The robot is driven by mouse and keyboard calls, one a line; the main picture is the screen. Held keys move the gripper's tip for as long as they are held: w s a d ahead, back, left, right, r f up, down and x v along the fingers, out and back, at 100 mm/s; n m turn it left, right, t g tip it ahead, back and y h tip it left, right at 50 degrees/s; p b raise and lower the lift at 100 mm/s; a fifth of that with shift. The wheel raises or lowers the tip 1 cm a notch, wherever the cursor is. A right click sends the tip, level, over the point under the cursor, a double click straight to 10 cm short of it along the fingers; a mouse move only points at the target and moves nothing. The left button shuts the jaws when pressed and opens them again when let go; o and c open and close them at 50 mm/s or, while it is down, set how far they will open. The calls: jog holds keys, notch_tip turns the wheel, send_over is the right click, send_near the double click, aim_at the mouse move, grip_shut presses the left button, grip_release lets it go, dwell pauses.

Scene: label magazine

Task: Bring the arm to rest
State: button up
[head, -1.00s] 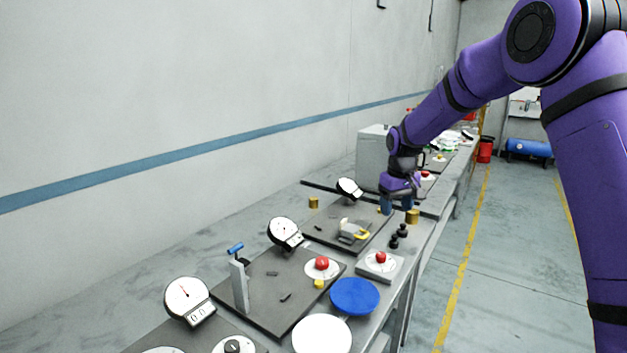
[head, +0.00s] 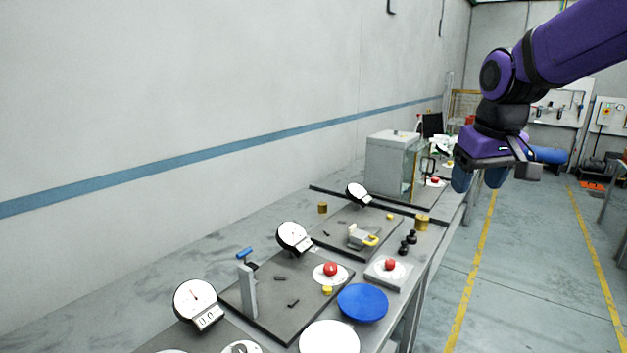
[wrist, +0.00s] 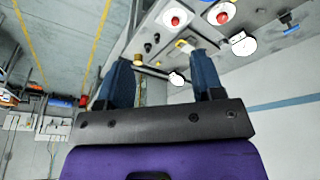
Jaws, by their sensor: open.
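My gripper (head: 480,179) is at the right in the head view, raised above the right edge of the long grey bench (head: 226,259). Its two blue fingers are apart with nothing between them. In the wrist view my gripper (wrist: 160,85) also shows open and empty, with the bench beyond the fingers. My purple arm comes in from the upper right.
The bench holds dial gauges (head: 294,238), a dark plate with a grey post (head: 248,290), a blue disc (head: 362,302), a white disc (head: 329,338), a red-button box (head: 389,272), a brass cylinder (head: 421,222) and a grey cabinet (head: 392,165). Open floor (head: 520,280) lies right.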

jog(key=s+d+m+t, duration=0.1)
jog(key=s+d+t, duration=0.1)
jog(key=s, duration=1.9)
jog(key=shift+s+f+m, duration=0.25)
jog(key=shift+f+m, duration=0.15)
jog(key=shift+f, duration=0.05)
